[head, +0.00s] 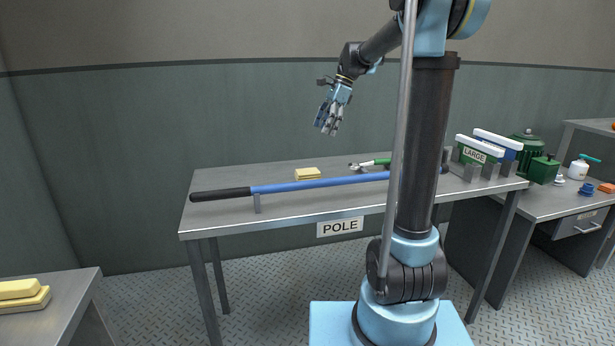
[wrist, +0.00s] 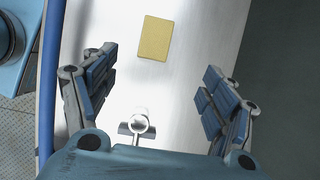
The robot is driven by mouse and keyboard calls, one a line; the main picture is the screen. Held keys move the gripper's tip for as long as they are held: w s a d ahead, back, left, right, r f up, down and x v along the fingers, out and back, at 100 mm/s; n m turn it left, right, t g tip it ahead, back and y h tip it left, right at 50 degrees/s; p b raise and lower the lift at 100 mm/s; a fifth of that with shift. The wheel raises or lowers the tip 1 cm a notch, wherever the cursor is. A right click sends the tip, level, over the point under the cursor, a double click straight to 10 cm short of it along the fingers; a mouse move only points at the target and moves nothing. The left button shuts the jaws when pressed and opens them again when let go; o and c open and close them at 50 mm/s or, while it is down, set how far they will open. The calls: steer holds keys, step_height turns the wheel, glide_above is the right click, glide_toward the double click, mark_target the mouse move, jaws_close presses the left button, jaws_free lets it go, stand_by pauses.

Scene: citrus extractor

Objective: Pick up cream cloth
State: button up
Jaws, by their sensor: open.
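A folded cream cloth (head: 307,173) lies flat on the grey table behind the blue pole. In the wrist view a flat yellowish rectangle (wrist: 155,39), which looks like this cloth, lies beyond my fingertips, near the top. My gripper (head: 328,124) hangs above the table, fingers pointing down, clearly apart from the cloth. In the wrist view my gripper (wrist: 158,85) has its fingers spread wide with nothing between them.
The pole (head: 310,185) with a black grip rests raised along the table's front (head: 290,212). A silver ring-ended piece (wrist: 140,123) shows in the wrist view. Boxes (head: 479,151) stand at the right end.

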glide_above(308, 171)
steer(key=w+d, duration=0.1)
steer(key=d, duration=0.1)
step_height(308, 171, down, 11)
steer(key=shift+w+a+r, duration=0.1)
steer(key=shift+a+r, duration=0.05)
steer(key=shift+r, duration=0.05)
steer(key=shift+s+d+x, duration=0.1)
steer(key=shift+x, duration=1.25)
steer(key=shift+s+d+x, duration=0.1)
steer(key=shift+d+x, duration=0.05)
steer(key=shift+x, duration=1.25)
steer(key=c, duration=1.2)
